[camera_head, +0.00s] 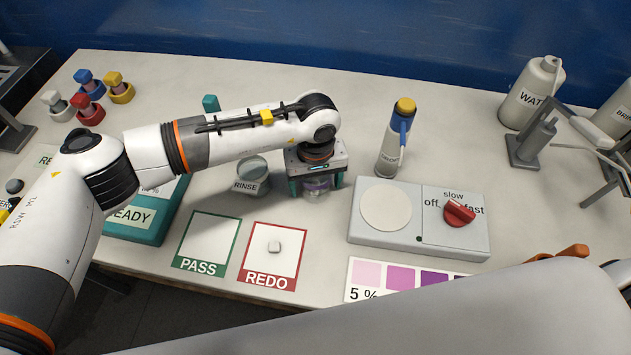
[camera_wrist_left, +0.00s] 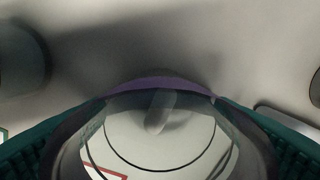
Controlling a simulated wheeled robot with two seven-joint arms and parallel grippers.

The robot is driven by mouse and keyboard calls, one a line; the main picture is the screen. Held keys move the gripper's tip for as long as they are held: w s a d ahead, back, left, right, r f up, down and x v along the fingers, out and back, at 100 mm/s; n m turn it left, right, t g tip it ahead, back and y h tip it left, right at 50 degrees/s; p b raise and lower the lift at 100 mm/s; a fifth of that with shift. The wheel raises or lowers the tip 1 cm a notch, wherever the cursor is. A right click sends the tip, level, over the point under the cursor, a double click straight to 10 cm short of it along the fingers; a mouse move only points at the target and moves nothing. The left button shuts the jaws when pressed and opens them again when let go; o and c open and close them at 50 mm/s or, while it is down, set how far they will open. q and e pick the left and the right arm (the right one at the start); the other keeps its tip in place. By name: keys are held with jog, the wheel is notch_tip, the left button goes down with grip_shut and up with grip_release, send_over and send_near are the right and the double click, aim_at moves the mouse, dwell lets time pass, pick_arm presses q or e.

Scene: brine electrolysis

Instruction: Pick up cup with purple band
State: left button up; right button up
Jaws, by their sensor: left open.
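The cup with the purple band (camera_head: 317,187) stands on the bench, under and between the fingers of my left gripper (camera_head: 316,186). In the left wrist view the cup's round body (camera_wrist_left: 155,135) fills the lower middle, with the purple band (camera_wrist_left: 165,83) along its upper edge. My left gripper's teal fingers lie on both sides of the cup, low in that view. The left gripper is open around the cup; contact cannot be told. A pale bar shows inside the cup's outline. The right gripper does not show.
The RINSE cup (camera_head: 251,177) stands close left of the gripper. PASS (camera_head: 207,243) and REDO (camera_head: 272,257) cards lie in front.

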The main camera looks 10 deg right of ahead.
pick_arm(q)
jog(key=shift+c, duration=0.5)
jog(key=shift+r, duration=0.1)
jog(key=c, duration=1.1)
